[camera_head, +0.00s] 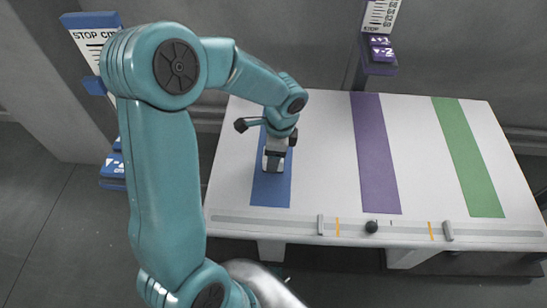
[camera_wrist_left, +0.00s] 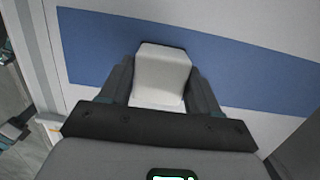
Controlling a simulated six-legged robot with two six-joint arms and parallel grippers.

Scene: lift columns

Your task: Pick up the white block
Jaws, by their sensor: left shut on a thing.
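The white block (camera_wrist_left: 161,72) sits between the two fingers of my left gripper (camera_wrist_left: 160,88) in the left wrist view, with the blue stripe behind it. In the head view my left gripper (camera_head: 273,162) points down over the blue stripe (camera_head: 270,190) on the white table. The block (camera_head: 272,163) shows there at the gripper's tip, partly hidden by the fingers. My left gripper is shut on it. I cannot tell whether the block touches the table. My right gripper is not in view.
The white table (camera_head: 325,150) also has a purple stripe (camera_head: 376,155) and a green stripe (camera_head: 468,155), both bare. A rail with a dark knob (camera_head: 372,226) runs along its front edge. Blue and purple (camera_head: 378,50) columns stand behind and left.

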